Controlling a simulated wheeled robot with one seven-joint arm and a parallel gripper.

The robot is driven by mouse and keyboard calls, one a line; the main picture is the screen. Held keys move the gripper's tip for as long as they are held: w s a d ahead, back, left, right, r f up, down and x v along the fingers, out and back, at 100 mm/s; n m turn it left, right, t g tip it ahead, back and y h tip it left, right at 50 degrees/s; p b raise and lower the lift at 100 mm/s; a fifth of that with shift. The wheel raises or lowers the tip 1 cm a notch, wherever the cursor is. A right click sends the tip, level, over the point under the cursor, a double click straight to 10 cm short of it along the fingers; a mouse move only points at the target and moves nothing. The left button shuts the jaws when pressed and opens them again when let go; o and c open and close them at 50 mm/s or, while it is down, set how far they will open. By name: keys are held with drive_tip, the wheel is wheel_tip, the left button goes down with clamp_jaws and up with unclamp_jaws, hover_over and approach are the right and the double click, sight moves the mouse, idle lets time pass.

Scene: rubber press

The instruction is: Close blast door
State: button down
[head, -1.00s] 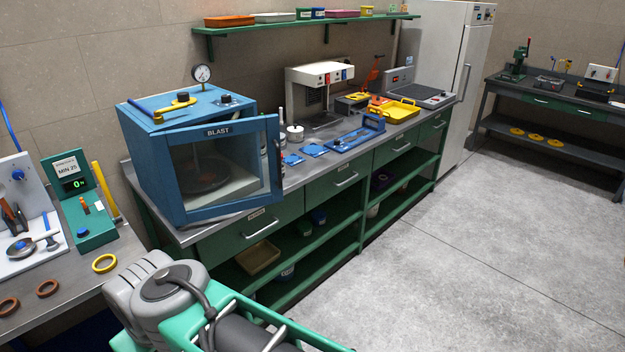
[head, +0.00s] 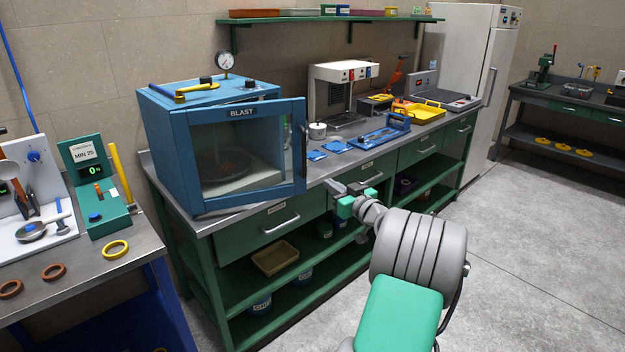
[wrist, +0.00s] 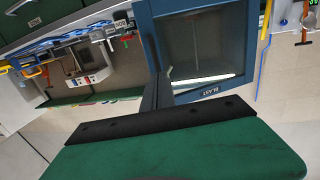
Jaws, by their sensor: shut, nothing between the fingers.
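The blue blast cabinet (head: 155,135) stands on the left end of the grey counter. Its blue-framed window door (head: 240,113), labelled BLAST, stands ajar, with its right edge out past the cabinet body. A dark upright handle (head: 302,150) is on that right edge. In the wrist view the door (wrist: 207,93) appears upside down beyond my gripper. My gripper (head: 338,188) is shut and empty, just right of the door's lower right corner, near the counter's front edge. Whether it touches the door cannot be told. In the wrist view its dark finger (wrist: 151,97) overlaps the door's edge.
Blue pads (head: 333,146), a blue fixture (head: 380,137) and a yellow tray (head: 418,112) lie on the counter to the right. A pressure gauge (head: 225,62) stands on the cabinet's top. A side bench (head: 85,265) is at left. The floor at right is clear.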

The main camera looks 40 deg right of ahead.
drive_tip(key=w+d+p, duration=0.3)
drive_tip(key=w+p, duration=0.2)
drive_tip(key=w, duration=0.8)
drive_tip(key=shift+w+d, duration=0.1)
